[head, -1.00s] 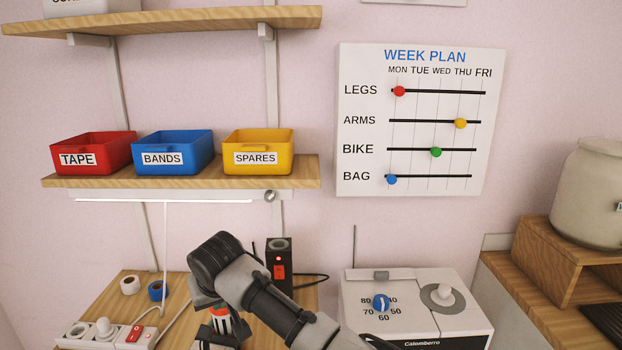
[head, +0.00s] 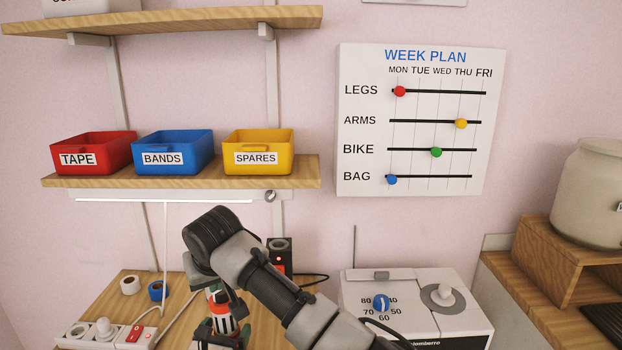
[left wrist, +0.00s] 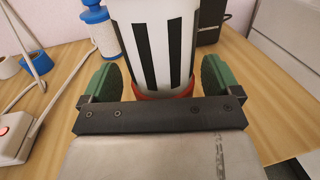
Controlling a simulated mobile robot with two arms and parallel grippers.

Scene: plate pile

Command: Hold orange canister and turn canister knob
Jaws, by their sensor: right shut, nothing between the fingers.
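The orange canister (head: 222,326) stands upright on the wooden worktop, with a white and black striped band. In the left wrist view the same canister (left wrist: 165,45) shows its striped side and a red lower rim. My left gripper (head: 213,339) is low at the canister. My right gripper (head: 214,289) hangs down over the canister top, shut and empty. Its wrist and fingers hide the canister knob.
A power strip (head: 103,334) and tape rolls (head: 130,285) lie left of the canister. A black box (head: 281,246) stands behind my right arm. A white appliance (head: 400,290) stands to the right. Bins hang above on a shelf (head: 180,175).

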